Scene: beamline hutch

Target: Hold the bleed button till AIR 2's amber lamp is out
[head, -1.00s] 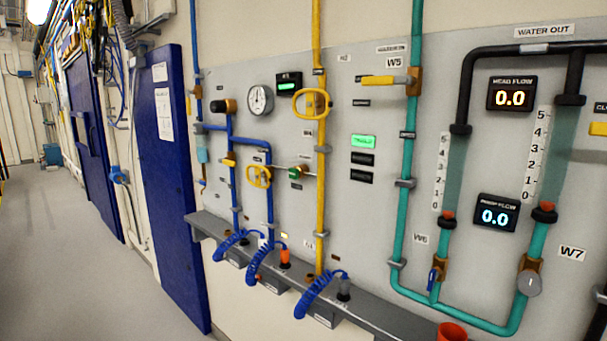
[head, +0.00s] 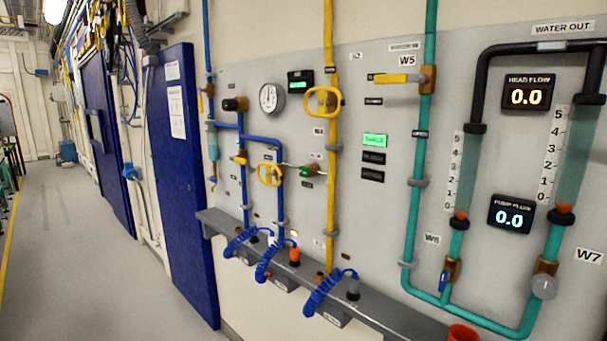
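Neither of my grippers is in view. On the grey wall panel (head: 345,215), three coiled blue hoses (head: 242,240) hang at a shelf. A small yellowish lit spot (head: 294,233) shows just above the shelf behind the middle hose; it may be the amber lamp, but its label is too small to read. A green knob or button (head: 307,170) sits on a brass fitting between the blue and yellow pipes. I cannot tell whether it is the bleed button. A round white gauge (head: 271,98) and a small green-lit display (head: 300,82) are above.
Yellow (head: 328,200) and teal (head: 416,210) pipes run up the panel. Two flow displays read 0.0. A blue door (head: 180,190) stands left; the floor (head: 80,260) there is clear.

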